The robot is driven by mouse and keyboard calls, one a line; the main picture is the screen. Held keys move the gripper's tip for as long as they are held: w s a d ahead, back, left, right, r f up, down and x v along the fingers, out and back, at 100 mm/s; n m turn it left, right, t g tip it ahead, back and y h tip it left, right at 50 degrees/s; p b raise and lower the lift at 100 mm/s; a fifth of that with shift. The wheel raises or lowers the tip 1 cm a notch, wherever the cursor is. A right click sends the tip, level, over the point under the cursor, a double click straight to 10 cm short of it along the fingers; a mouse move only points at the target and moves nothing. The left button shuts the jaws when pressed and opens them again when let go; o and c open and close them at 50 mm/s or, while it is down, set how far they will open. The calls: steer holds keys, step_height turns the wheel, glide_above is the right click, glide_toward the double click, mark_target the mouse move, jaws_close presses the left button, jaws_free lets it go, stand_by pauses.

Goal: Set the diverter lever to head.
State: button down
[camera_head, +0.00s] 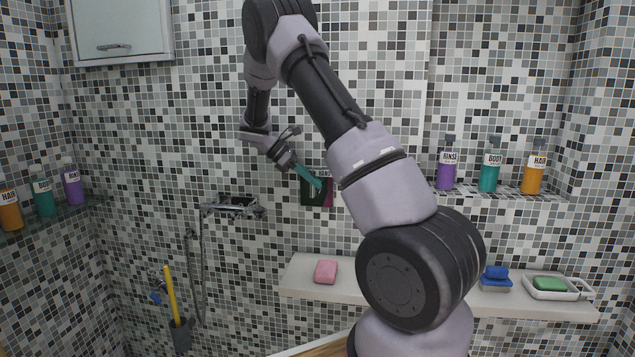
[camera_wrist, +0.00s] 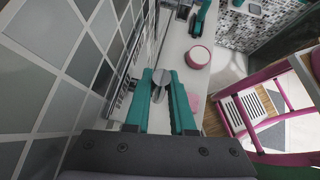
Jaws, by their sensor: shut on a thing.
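A small square panel (camera_head: 328,196) is on the mosaic wall in the head view, dark green on the left and dark red on the right. My gripper (camera_head: 315,182) has teal fingers and reaches it from the upper left, covering part of it. In the wrist view my gripper (camera_wrist: 163,80) is shut on a grey, rounded metal piece (camera_wrist: 162,75) close to the wall, which looks like the diverter lever. The lever cannot be made out in the head view, and its setting cannot be read.
A shower fitting (camera_head: 236,207) with a hose is on the wall to the left. A white shelf (camera_head: 300,277) below bears a pink soap (camera_head: 326,271). Bottles (camera_head: 490,165) stand on a ledge at right. The wrist view shows a pink-framed stool (camera_wrist: 275,115) at right.

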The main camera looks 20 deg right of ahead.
steer(key=shift+w+a+f+n+g+h, duration=0.15)
steer(key=shift+w+a+f+g+h, duration=0.3)
steer(key=shift+h, duration=0.75)
steer(key=shift+w+a+n+g+h, duration=0.15)
steer(key=shift+a+g+h, duration=0.25)
steer(key=shift+g+h, duration=0.6)
steer(key=shift+w+a+f+n+g+h, duration=0.25)
steer(key=shift+a+g+h, duration=0.2)
steer(key=shift+h, duration=0.95)
steer(key=c, duration=1)
jaws_free()
steer(key=shift+c, duration=0.2)
steer(key=v, duration=1.1)
steer(key=shift+d+f, duration=0.1)
steer(key=shift+s, duration=0.1)
